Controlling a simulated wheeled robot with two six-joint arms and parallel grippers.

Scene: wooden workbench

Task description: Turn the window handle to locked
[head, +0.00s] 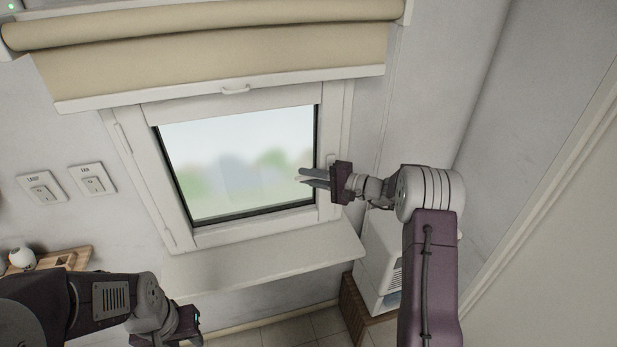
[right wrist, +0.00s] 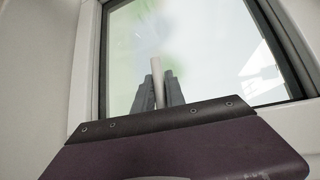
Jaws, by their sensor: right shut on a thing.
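The white-framed window (head: 240,165) is in the middle of the head view, and its glass also shows in the right wrist view (right wrist: 215,45). The right gripper (head: 312,178) is in front of the window's right side, its fingers pointing left over the glass. In the right wrist view the gripper (right wrist: 158,88) is shut on a pale, narrow bar, the window handle (right wrist: 157,68), whose end sticks out beyond the fingertips. The handle's base is mostly hidden in the head view. My left gripper (head: 190,325) is low at the left, away from the window; its fingers are not clear.
A beige blind (head: 210,50) hangs above the window. A sill (head: 265,260) juts out below it. Two wall switches (head: 93,181) are at the left, above a wooden board (head: 75,258). A white appliance (head: 375,270) stands below the right arm.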

